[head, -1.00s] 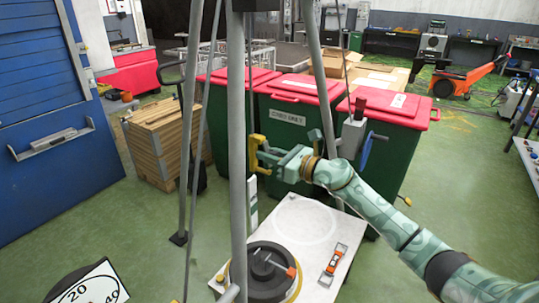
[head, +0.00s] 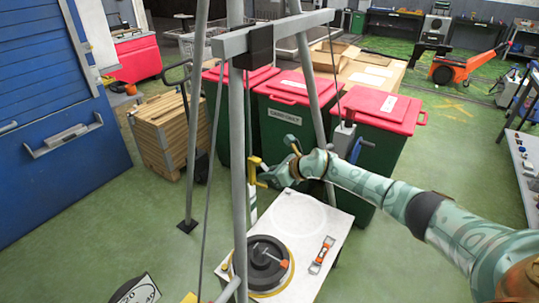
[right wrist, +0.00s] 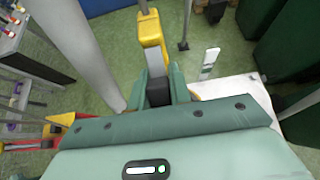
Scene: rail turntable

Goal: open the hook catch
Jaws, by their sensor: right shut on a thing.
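A yellow catch (head: 255,172) shows at the tip of my right gripper (head: 268,177), close to a grey tripod leg (head: 238,140). In the right wrist view the yellow piece (right wrist: 150,28) runs up and away from between my fingers. A dark block (right wrist: 158,92) at its near end lies between the two fingers of my right gripper (right wrist: 159,85). The gripper is shut on it. My fingers hide part of the catch, so I cannot tell whether it is hooked. My left gripper is not in view.
A grey tripod frame with a crossbar (head: 290,30) stands around the work spot. Below is a white tabletop (head: 310,225) with a dark round turntable (head: 262,268) and an orange-ended level (head: 321,255). Green bins with red lids (head: 305,90) stand behind. Open green floor lies at left.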

